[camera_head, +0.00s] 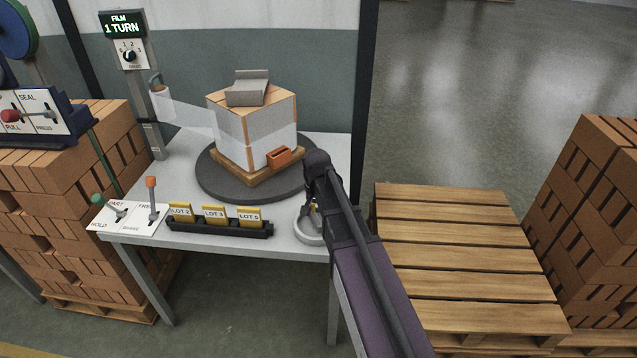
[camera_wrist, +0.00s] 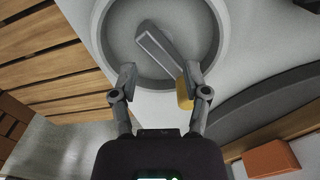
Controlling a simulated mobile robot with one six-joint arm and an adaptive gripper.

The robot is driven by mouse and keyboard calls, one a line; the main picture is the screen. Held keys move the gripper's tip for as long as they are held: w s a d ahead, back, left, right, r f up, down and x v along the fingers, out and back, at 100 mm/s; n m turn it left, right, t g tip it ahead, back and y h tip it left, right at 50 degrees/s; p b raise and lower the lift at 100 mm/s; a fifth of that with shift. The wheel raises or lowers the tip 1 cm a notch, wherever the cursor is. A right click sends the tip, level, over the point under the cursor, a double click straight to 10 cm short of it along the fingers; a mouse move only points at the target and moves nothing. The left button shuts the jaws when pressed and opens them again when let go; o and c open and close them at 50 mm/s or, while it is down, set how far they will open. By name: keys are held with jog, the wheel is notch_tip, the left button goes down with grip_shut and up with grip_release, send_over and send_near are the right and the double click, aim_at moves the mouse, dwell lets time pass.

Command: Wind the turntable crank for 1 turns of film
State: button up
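The dark round turntable (camera_head: 207,177) sits on the grey table, carrying a wooden pallet and a brick stack partly wrapped in film (camera_head: 275,135). A film display (camera_head: 123,24) reads "FILM 1 TURN". The crank is at the table's front right: a pale round rim (camera_head: 308,238) shows beside my arm. In the wrist view the crank has a round dish (camera_wrist: 101,45), a grey bar (camera_wrist: 157,50) and a yellow knob (camera_wrist: 184,93). My gripper (camera_wrist: 160,74) is open over the dish, the knob close to its right finger; contact is unclear. My arm partly hides the crank in the head view.
A rack of yellow lot cards (camera_head: 215,216) and a panel with green and orange levers (camera_head: 128,217) line the front edge. A film roll post (camera_head: 150,110) stands at left. A wooden pallet (camera_head: 455,250) lies right of the table, brick stacks on both sides.

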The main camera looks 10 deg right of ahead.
aim_at(318, 223)
notch_tip(318, 223, up, 10)
jog(key=s+m+p, duration=0.1)
jog(key=m+p, duration=0.8)
jog(key=m, duration=0.5)
dwell(1.3)
jog(key=shift+s, duration=0.1)
dwell(0.5)
jog(key=s+n, duration=1.5)
jog(key=n, duration=0.4)
jog(key=shift+d+n, duration=0.4)
jog(key=shift+a, duration=0.1)
